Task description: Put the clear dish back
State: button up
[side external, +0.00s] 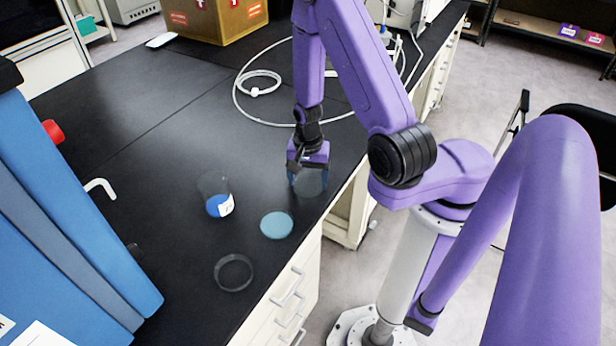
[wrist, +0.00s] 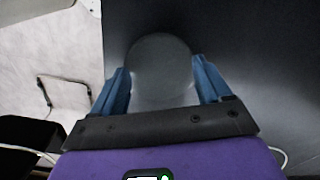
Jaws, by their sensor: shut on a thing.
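The clear dish (wrist: 160,62) shows in the wrist view as a round, see-through disc between the two blue fingers of my gripper (wrist: 163,88). My gripper is shut on it. In the side external view, my gripper (side external: 308,182) points down over the black bench near its front edge, with the faint clear dish (side external: 311,184) at its fingertips. I cannot tell whether the dish touches the bench. A blue-filled round dish (side external: 277,225) lies on the bench to the lower left of my gripper. An empty clear dish or ring (side external: 233,272) lies further toward the front.
A clear beaker with blue contents and a white label (side external: 217,204) stands left of the blue dish. A coiled white tube (side external: 262,88) lies behind my gripper. A cardboard box (side external: 215,18) stands at the back. A blue machine (side external: 70,220) fills the left.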

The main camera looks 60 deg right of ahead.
aim_at(307, 186)
jog(key=shift+f, duration=0.15)
jog(key=o, duration=1.2)
notch_tip(307, 186, up, 12)
jog(key=w+a+r+n, duration=0.3)
jog(key=a+r+n, duration=0.35)
jog(key=n, duration=0.55)
jog(key=s+r+n, duration=0.1)
jog(key=s+n, duration=0.3)
jog(key=s, duration=0.2)
jog(key=s+r+n, duration=0.2)
jog(key=s+n, duration=0.3)
jog(key=s, duration=0.1)
jog(key=s+a+r+n, duration=0.1)
jog(key=s+r+n, duration=0.1)
jog(key=s+n, duration=0.3)
jog(key=shift+s+r, duration=0.1)
jog(key=shift+s, duration=0.75)
